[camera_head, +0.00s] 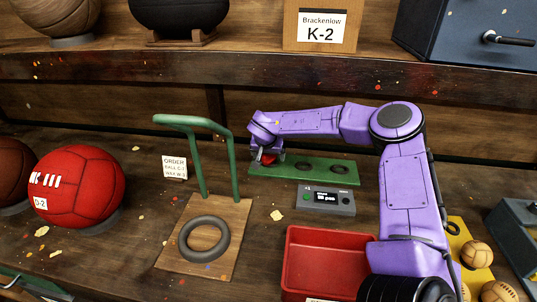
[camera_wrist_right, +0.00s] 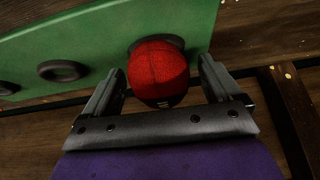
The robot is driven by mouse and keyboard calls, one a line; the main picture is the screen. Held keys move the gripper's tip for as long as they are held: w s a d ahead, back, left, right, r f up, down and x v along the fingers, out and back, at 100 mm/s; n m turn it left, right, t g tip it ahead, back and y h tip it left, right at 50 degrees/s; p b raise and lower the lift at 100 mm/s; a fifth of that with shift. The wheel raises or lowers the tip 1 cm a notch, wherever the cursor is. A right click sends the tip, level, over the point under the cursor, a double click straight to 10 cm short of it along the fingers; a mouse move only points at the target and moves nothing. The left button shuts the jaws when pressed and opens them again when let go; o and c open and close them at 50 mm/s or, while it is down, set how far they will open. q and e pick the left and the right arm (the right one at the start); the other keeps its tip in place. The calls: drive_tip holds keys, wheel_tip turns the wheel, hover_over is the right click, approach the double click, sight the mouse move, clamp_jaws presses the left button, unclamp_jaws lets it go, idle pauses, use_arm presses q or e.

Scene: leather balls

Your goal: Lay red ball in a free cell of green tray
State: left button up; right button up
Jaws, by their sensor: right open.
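The small red ball (camera_wrist_right: 158,72) rests at a ring cell of the green tray (camera_wrist_right: 110,38), in the right wrist view. In the head view the red ball (camera_head: 268,158) shows at the tray's left end, partly hidden by my gripper. The green tray (camera_head: 320,163) has two empty ring cells to the right of it. My right gripper (camera_head: 268,150) is open, with one finger on each side of the ball; in the right wrist view the gripper (camera_wrist_right: 158,85) shows gaps beside the ball. My left gripper is not in view.
A grey display box (camera_head: 326,200) stands in front of the tray. A red bin (camera_head: 322,262) is nearer. A wooden stand with a green frame (camera_head: 196,122) is left of the tray. A large red ball (camera_head: 78,187) sits further left. Small tan balls (camera_head: 476,254) lie at right.

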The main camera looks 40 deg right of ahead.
drive_tip(key=shift+r, duration=0.2)
drive_tip(key=v, duration=0.7)
drive_tip(key=shift+s+a+r, duration=0.1)
drive_tip(key=shift+s+r, duration=0.05)
drive_tip(key=shift+r, duration=0.1)
drive_tip(key=shift+f, duration=0.1)
